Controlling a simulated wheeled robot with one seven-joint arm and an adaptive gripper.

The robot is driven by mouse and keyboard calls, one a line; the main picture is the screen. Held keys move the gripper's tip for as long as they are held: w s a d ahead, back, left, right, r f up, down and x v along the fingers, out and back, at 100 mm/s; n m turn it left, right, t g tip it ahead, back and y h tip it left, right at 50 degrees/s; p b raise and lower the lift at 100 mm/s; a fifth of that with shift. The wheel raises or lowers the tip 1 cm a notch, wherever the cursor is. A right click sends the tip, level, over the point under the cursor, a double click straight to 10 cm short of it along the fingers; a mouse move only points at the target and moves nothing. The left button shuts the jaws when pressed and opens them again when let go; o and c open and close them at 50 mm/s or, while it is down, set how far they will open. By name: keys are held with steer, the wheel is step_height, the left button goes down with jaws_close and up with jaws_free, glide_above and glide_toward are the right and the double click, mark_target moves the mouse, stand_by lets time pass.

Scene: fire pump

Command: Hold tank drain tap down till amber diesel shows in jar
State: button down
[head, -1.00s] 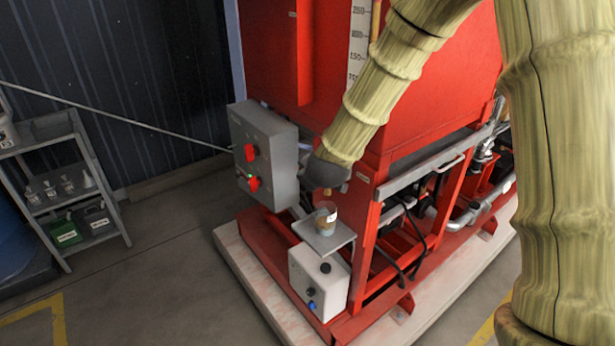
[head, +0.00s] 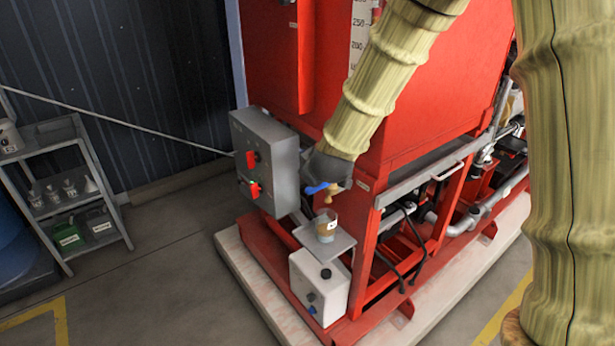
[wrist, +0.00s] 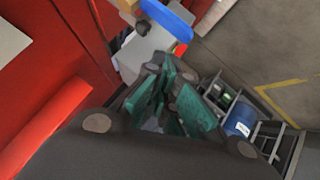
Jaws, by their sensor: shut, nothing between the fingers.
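The drain tap's blue lever (head: 322,187) and brass body (head: 334,196) show under the tank's lower corner. The lever also shows at the top of the wrist view (wrist: 168,18). A small jar (head: 326,226) with a pale label stands upright on a small grey shelf (head: 325,246) below the tap. Its lower part looks brownish; the liquid's layers are too small to tell. My gripper (wrist: 175,98) is shut and empty, its teal fingers apart from the lever in the wrist view. In the head view, my arm hides the fingertips.
A grey control box (head: 266,160) with red switches is just left of the tap. A white box (head: 320,287) sits below the shelf. The red tank (head: 440,90) rises behind my arm. A bottle rack (head: 70,190) stands far left. The floor between is clear.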

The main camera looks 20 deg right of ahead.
steer(key=b+v, duration=0.2)
steer(key=v, duration=0.5)
steer(key=shift+d+r, duration=0.35)
steer(key=shift+d, duration=0.2)
steer(key=shift+f, duration=0.1)
stand_by(0.3)
